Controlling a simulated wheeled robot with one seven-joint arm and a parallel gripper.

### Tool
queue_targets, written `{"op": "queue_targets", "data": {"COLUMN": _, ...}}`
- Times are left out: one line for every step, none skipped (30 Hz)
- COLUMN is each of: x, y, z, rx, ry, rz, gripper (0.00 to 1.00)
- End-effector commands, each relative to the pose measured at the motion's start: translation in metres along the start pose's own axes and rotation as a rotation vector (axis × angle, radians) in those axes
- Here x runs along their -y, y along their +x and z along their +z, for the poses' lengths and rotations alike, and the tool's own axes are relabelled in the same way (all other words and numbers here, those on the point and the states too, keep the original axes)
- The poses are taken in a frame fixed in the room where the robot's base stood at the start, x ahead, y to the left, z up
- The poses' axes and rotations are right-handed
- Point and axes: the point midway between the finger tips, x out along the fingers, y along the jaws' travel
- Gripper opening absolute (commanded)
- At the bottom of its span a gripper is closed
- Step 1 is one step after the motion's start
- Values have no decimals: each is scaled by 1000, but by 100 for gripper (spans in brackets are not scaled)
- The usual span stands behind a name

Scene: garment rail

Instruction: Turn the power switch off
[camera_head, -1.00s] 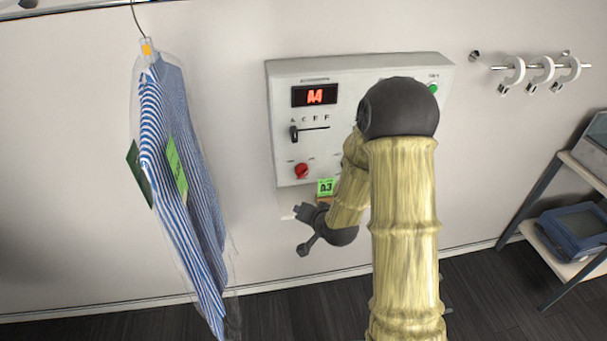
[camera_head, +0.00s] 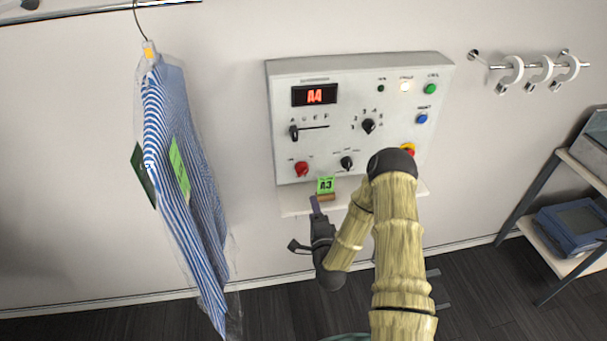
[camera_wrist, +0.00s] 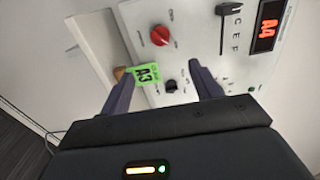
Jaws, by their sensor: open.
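A grey control box (camera_head: 360,95) is on the wall with a lit display (camera_head: 314,95) reading A4. A red rotary knob (camera_head: 302,169) sits at its lower left and also shows in the wrist view (camera_wrist: 160,36). A small black knob (camera_head: 347,163) is right of it; in the wrist view it (camera_wrist: 170,86) lies between my fingertips. The labels are too small to tell which is the power switch. My gripper (camera_head: 305,226) is open and empty, below the box; its fingers also frame the wrist view (camera_wrist: 163,82). No contact with a knob is visible.
A green A3 tag (camera_head: 326,185) stands on a shelf (camera_head: 296,211) under the box. A slider (camera_head: 293,132), another black knob (camera_head: 368,126) and a red-yellow button (camera_head: 408,148) are on the panel. A bagged striped shirt (camera_head: 185,180) hangs left.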

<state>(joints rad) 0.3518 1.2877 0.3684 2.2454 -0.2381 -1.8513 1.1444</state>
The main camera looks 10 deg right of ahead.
Motion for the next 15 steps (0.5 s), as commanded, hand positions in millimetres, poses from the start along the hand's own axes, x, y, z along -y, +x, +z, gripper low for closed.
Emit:
{"op": "queue_targets", "data": {"x": 0, "y": 0, "z": 0, "rx": 0, "ry": -1, "rz": 0, "gripper": 63}}
{"op": "queue_targets", "data": {"x": 0, "y": 1, "z": 0, "rx": 1, "ry": -1, "rz": 0, "gripper": 63}}
{"op": "queue_targets", "data": {"x": 0, "y": 2, "z": 0, "rx": 1, "ry": -2, "rz": 0, "gripper": 63}}
{"op": "queue_targets", "data": {"x": 1, "y": 3, "z": 0, "rx": 1, "ry": -2, "rz": 0, "gripper": 63}}
{"op": "queue_targets", "data": {"x": 1, "y": 4, "z": 0, "rx": 1, "ry": -3, "rz": 0, "gripper": 63}}
{"op": "queue_targets", "data": {"x": 1, "y": 7, "z": 0, "rx": 1, "ry": -3, "rz": 0, "gripper": 63}}
{"op": "queue_targets", "data": {"x": 2, "y": 9, "z": 0, "rx": 1, "ry": -3, "rz": -1, "gripper": 63}}
{"op": "queue_targets", "data": {"x": 2, "y": 12, "z": 0, "rx": 1, "ry": -4, "rz": -1, "gripper": 63}}
{"op": "queue_targets", "data": {"x": 2, "y": 17, "z": 0, "rx": 2, "ry": -4, "rz": -1, "gripper": 63}}
{"op": "queue_targets", "data": {"x": 3, "y": 21, "z": 0, "rx": 1, "ry": -4, "rz": -2, "gripper": 63}}
{"op": "queue_targets", "data": {"x": 3, "y": 25, "z": 1, "rx": 2, "ry": -4, "rz": -2, "gripper": 63}}
{"op": "queue_targets", "data": {"x": 4, "y": 31, "z": 1, "rx": 2, "ry": -3, "rz": -2, "gripper": 63}}
{"op": "queue_targets", "data": {"x": 4, "y": 35, "z": 1, "rx": 2, "ry": -4, "rz": -2, "gripper": 63}}
{"op": "queue_targets", "data": {"x": 3, "y": 40, "z": 1, "rx": 2, "ry": -4, "rz": -2, "gripper": 63}}
{"op": "queue_targets", "data": {"x": 3, "y": 45, "z": 0, "rx": 2, "ry": -5, "rz": -2, "gripper": 63}}
